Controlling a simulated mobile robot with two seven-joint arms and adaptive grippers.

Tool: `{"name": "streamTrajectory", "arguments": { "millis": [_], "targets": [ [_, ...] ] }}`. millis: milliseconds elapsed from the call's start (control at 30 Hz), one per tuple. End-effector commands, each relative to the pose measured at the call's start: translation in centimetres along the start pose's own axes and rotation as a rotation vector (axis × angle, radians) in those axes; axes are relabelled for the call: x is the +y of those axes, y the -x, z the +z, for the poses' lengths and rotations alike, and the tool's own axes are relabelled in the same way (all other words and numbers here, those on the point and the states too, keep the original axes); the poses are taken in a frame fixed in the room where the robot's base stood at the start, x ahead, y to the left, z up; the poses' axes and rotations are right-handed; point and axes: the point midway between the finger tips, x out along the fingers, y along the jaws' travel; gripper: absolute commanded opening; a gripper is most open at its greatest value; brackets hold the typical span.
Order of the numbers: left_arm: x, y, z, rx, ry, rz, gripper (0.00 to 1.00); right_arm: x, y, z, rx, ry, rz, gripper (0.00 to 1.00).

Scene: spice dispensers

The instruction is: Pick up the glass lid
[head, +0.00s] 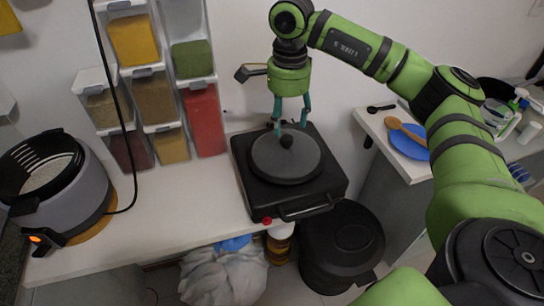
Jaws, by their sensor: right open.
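A round grey lid (268,162) with a black knob (286,141) lies flat on a black cooker (243,190) on the white counter. It looks dark and smooth; I cannot tell whether it is glass. My right gripper (291,119) is open and empty and points down over the back part of the lid. Its teal fingertips are spread near the knob, just above it in the picture; I cannot tell whether they touch it. My left gripper is not in view.
Spice dispensers (204,118) stand against the wall left of the cooker. An air fryer (90,190) stands at the far left, with a dark cable. On the right are a blue plate (405,148), a wooden spoon (398,123) and bottles. A black bin (340,243) is below.

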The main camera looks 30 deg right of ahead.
Motion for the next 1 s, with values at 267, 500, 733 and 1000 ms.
{"name": "streamTrajectory", "arguments": {
  "millis": [267,500,733,1000],
  "targets": [
    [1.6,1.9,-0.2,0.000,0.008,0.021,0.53,-0.2,-2.7,-0.3,0.009,-0.001,0.005,0.58],
    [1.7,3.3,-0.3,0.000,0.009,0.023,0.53,-0.6,-6.2,-0.2,0.006,-0.002,0.004,0.58],
    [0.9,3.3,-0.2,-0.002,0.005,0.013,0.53,-0.6,-6.9,-0.2,0.005,-0.002,0.000,0.58],
    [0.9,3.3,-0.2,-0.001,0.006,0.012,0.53,-0.6,-6.8,-0.2,0.004,-0.002,0.001,0.00]
  ]
}}
